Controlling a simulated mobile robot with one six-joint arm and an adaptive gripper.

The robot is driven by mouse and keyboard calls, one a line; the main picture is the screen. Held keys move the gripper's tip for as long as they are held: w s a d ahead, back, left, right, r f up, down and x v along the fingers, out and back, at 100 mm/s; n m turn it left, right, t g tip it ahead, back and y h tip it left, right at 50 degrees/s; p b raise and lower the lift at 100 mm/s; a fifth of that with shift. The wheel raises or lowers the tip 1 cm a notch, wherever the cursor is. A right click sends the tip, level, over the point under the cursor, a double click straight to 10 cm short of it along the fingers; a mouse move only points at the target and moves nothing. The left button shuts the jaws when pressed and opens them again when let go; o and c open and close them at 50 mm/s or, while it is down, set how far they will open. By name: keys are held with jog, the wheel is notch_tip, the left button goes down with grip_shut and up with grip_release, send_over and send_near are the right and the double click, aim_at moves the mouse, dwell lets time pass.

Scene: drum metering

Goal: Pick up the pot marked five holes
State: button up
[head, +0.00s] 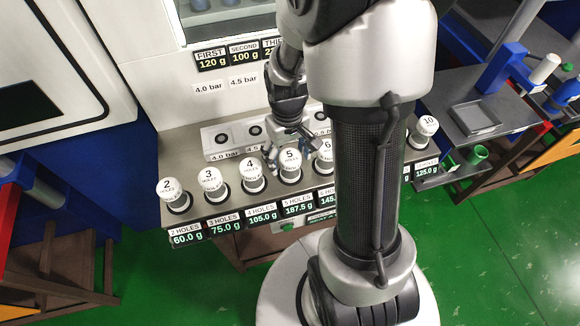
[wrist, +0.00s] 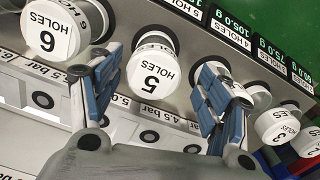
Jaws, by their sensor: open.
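The pot marked 5 holes (head: 290,160) is white-capped and stands upright in the row on the grey bench, with a 187.5 g label in front. In the wrist view the same pot (wrist: 153,70) sits between my gripper's two blue-padded fingers, with its cap facing the camera. My gripper (head: 297,145) is open, and in the wrist view its fingers (wrist: 165,88) are on either side of the pot. A gap shows on both sides. The head view partly hides how far down the fingers reach.
The 4 holes pot (head: 250,170) and 6 holes pot (head: 325,157) stand close on either side. The 2 holes (head: 172,190) and 3 holes (head: 211,180) pots are further left. A white block with round holes (head: 221,138) lies behind the row. My arm hides pots further right.

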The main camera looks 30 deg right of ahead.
jog(key=f, duration=0.2)
jog(key=f+b, duration=0.2)
jog(key=f, duration=0.1)
jog(key=shift+d+f, duration=0.3)
jog(key=shift+d, duration=0.05)
jog(key=shift+r, duration=0.1)
jog(key=c, duration=1.3)
jog(key=shift+r, duration=0.1)
